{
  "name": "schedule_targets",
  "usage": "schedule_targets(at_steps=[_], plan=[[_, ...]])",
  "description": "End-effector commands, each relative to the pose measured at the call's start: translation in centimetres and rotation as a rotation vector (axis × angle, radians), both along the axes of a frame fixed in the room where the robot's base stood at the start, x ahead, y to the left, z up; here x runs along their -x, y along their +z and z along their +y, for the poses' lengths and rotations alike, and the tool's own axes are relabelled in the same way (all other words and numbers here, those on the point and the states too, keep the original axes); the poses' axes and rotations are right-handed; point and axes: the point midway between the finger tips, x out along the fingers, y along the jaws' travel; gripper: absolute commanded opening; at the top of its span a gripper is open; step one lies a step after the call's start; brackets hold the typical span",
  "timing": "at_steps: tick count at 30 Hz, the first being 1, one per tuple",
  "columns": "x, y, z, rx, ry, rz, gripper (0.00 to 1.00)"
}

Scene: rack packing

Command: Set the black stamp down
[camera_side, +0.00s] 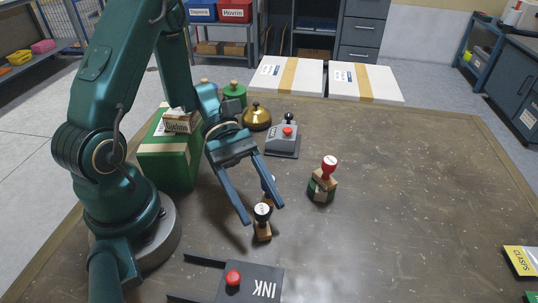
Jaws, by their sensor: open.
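The black stamp (263,230), with a black round top and a wooden lower part, stands on the table just behind the ink pad. My gripper (263,214) is open, with one finger on each side of the stamp's black top. I cannot tell whether either finger touches it. Another small stamp-like piece (268,186) is partly hidden behind the right finger. A stamp with a red knob (329,166) stands upright to the right, apart from my gripper.
A green box (165,163), a brass bell (257,117) and a grey device with a red button (283,138) stand behind. White boxes (288,75) line the back edge. The table's right side is mostly clear.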

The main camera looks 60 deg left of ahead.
Motion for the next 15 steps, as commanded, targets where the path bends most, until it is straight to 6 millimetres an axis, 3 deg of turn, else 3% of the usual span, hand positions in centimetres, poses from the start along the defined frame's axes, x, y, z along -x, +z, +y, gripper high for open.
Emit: schedule_targets(at_steps=[9,15], plan=[[-0.3,2.2,4.2,-0.005,0.004,-0.004,0.64],[0.0,2.9,5.0,-0.027,-0.029,-0.018,0.64]])
